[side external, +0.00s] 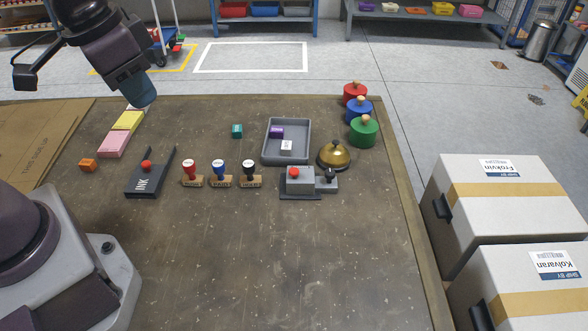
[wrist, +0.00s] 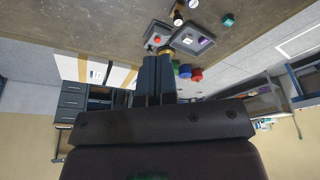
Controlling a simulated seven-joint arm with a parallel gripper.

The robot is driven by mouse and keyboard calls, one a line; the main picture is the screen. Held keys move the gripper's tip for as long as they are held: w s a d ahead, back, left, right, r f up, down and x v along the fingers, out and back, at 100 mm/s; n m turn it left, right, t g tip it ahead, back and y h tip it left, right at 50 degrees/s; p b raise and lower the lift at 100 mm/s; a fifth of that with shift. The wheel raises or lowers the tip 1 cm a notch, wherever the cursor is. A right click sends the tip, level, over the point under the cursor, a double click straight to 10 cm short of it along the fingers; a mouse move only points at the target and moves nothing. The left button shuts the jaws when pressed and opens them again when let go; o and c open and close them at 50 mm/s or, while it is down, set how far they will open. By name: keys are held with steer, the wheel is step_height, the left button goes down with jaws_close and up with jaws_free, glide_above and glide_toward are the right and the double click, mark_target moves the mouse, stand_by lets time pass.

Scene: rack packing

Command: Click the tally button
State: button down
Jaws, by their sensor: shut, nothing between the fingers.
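The tally button is a red button (side external: 294,171) on a grey box (side external: 300,184) near the middle right of the table; a small black knob (side external: 330,175) stands on the box's right part. The red button also shows in the wrist view (wrist: 157,40), beyond my fingertips. My gripper (side external: 141,95) is at the upper left in the side view, raised above the table and well away from the button. In the wrist view, its two dark fingers (wrist: 158,62) are together with nothing between them.
A gold bell (side external: 334,154) stands right behind the box, and a grey tray (side external: 267,155) with small blocks is behind it. Red, blue and green (side external: 363,130) knobbed pots line the back right. The front table is clear.

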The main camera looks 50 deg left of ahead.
steer(key=w+d+f+m+t, duration=0.1)
steer(key=w+d+f+m, duration=0.15)
steer(key=w+f, duration=0.55)
steer(key=w+d+f+m+t, duration=0.15)
steer(key=w+f+m, duration=0.25)
steer(key=w+f, duration=0.45)
step_height(320, 180, up, 3)
steer(key=m+t+h, duration=0.1)
steer(key=m+t, duration=0.2)
steer(key=t, duration=0.1)
glide_above(295, 172)
steer(key=shift+r+g, duration=0.1)
steer(key=shift+g, duration=0.15)
steer(key=shift+f, duration=4.4)
steer(key=shift+f, duration=0.15)
steer(key=shift+f, duration=0.25)
